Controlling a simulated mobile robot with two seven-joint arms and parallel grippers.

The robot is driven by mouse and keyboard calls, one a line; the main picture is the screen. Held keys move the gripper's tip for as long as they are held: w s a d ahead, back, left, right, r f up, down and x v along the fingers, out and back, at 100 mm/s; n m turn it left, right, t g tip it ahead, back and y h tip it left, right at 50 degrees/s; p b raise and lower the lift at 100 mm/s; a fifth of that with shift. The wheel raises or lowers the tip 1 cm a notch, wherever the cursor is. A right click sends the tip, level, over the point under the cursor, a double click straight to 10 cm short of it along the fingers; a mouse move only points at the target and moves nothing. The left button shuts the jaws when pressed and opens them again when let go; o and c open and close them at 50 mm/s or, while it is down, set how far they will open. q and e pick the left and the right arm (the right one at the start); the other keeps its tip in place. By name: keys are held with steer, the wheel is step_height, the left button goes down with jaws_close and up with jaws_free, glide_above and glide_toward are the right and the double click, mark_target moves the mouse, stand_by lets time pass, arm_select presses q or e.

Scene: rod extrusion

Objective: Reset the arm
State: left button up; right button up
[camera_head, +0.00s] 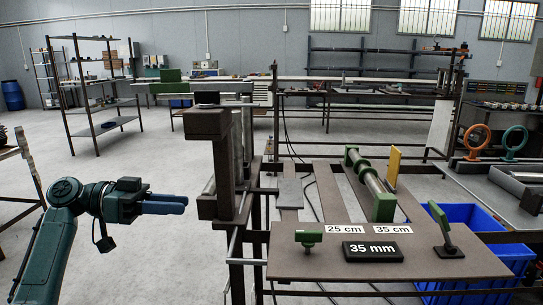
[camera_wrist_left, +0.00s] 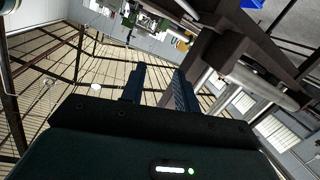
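My left arm comes in from the left in the head view, and my left gripper (camera_head: 166,203) points right with its blue fingers roughly level. The same fingers show in the left wrist view (camera_wrist_left: 158,85), apart with nothing between them, so it is open. It hangs in free air left of the dark press frame (camera_head: 207,125), with a gap between fingertips and frame. My right arm and right gripper do not show.
A brown worktable (camera_head: 450,240) carries a green-ended roller (camera_head: 371,186), a black "35 mm" sign (camera_head: 372,251) and green levers (camera_head: 308,236). A blue bin (camera_head: 465,215) stands beneath. Open floor (camera_head: 120,170) lies behind my left arm.

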arm_select(q)
steer(key=s+d+f+n+t+y+p, duration=0.1)
steer(key=s+f+n+t+y+p, duration=0.15)
steer(key=f, duration=0.55)
steer(key=s+d+f+n+t+y+p, duration=0.1)
steer(key=s+f+n+y+p, duration=0.25)
steer(key=f, duration=0.45)
steer(key=s+d+f+n+t+y+p, duration=0.1)
steer(key=s+f+n+t+y+p, duration=0.2)
steer(key=f, duration=0.6)
steer(key=s+d+r+n+t+y+p, duration=0.1)
steer(key=s+y+p, duration=0.3)
steer(key=s, duration=1.2)
steer(key=shift+d+r+n+t+p, duration=0.3)
steer(key=shift+r+n+t+p, duration=0.2)
steer(key=shift+r, duration=0.2)
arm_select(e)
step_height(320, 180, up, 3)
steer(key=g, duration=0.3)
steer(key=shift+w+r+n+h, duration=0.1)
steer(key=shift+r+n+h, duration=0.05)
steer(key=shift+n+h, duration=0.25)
